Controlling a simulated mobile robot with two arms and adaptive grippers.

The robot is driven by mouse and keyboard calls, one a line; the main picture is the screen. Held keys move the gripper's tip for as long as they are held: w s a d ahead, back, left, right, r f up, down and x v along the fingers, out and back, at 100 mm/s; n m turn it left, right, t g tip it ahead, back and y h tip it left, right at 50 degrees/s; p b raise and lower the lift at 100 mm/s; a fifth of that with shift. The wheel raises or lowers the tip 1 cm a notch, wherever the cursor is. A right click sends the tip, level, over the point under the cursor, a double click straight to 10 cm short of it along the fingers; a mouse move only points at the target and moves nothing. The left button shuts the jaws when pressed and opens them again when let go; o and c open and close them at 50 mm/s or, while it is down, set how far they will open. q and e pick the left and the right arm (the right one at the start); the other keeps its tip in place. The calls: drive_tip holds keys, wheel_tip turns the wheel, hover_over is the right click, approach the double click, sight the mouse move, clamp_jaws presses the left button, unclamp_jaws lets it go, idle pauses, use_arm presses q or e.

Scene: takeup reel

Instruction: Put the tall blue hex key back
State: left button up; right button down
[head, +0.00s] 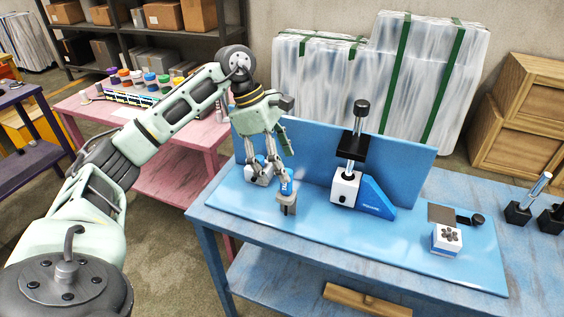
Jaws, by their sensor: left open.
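My left gripper (279,160) is open and points down over the left part of the blue mat (330,228). Below its fingers, a small upright blue piece with white marking (286,188) shows above a tan-grey block (287,204). I cannot tell whether this blue piece is the tall blue hex key, or whether the fingers touch it. No other clear hex key shows. A white and blue block with dark holes in its top (446,238) stands at the mat's right. My right gripper is not in view.
A blue stand with a black-topped post (362,190) stands mid-mat before a blue back panel (402,155). Black blocks with metal rods (520,211) stand at the right. The mat's front strip is clear.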

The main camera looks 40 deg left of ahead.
use_arm(q)
drive_tip(key=p+v, duration=0.3)
drive_tip(key=v, duration=0.2)
drive_tip(key=shift+a+r, duration=0.1)
drive_tip(key=shift+r, duration=0.2)
idle(0.4)
drive_tip(key=v, duration=1.2)
